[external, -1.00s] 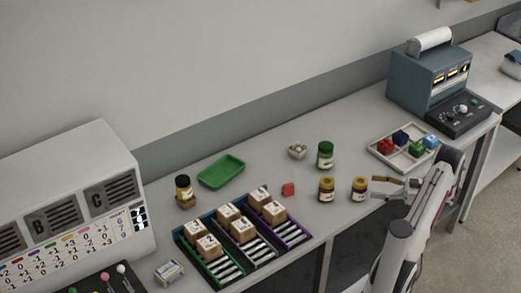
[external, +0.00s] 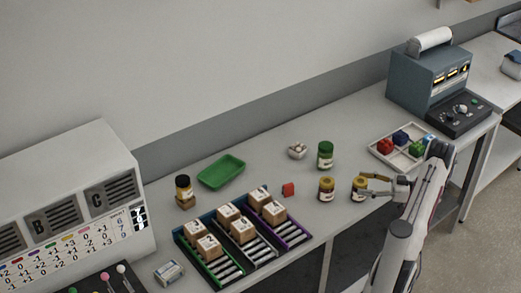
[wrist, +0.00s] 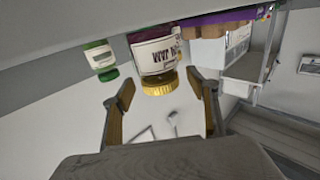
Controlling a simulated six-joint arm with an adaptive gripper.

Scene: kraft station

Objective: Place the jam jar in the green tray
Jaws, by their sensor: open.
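A dark jar with a yellow lid (external: 359,189) stands upright on the bench. In the wrist view this jar (wrist: 157,55) appears upside down, with a white label I cannot read for certain. A similar yellow-lidded jar (external: 326,189) stands to its left. I cannot tell for sure which one is the jam jar. My gripper (external: 376,184) is open and level with the right-hand jar, close to its right side. In the wrist view its fingers (wrist: 160,92) spread on either side of the lid's end. The green tray (external: 221,171) lies empty at the back left.
A green-lidded jar (external: 325,155) stands behind, with a small bowl (external: 297,151) beside it. A red block (external: 288,189) lies left of the jars. Racks of boxes (external: 241,236) fill the front. A dark-lidded jar (external: 184,187) stands on a box left of the tray.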

